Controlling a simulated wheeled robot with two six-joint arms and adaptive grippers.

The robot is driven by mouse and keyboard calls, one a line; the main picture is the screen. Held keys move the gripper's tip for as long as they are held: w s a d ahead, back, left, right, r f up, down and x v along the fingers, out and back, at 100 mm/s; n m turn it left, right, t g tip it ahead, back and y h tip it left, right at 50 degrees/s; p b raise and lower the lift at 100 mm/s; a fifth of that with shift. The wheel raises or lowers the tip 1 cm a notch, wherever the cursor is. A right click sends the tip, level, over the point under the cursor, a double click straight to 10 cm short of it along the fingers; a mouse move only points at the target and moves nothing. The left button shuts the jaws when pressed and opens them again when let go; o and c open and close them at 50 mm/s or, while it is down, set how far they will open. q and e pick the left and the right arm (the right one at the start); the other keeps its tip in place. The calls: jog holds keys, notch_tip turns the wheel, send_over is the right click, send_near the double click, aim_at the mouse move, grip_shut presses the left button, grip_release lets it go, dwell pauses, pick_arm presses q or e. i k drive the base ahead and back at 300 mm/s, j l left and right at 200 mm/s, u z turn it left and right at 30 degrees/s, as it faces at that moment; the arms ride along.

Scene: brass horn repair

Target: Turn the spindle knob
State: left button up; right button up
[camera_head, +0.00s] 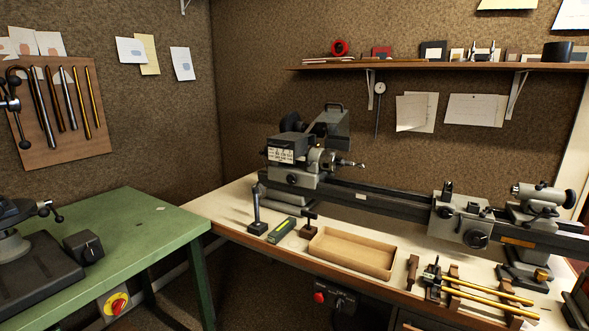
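A small grey bench lathe stands along the back of the pale-topped bench. Its headstock (290,178) is at the left end, with a spindle and chuck (322,161) pointing right and a small dark round knob on its front. The carriage (458,220) has a dark round knob (475,239) on its front. The tailstock (540,197) at the right end has a dark round knob (570,199) on its outer end. I cannot tell which of these is the spindle knob. Neither of my grippers is in view.
An open wooden tray (352,270), a green box (282,230) and an upright post tool (256,210) stand before the lathe. Brass tubes (490,291) lie at right front. A shelf (440,67) runs above.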

aim_at(291, 179)
jog(key=i+z, duration=0.45)
jog(key=i+j+z, duration=0.4)
jog(key=i, duration=0.25)
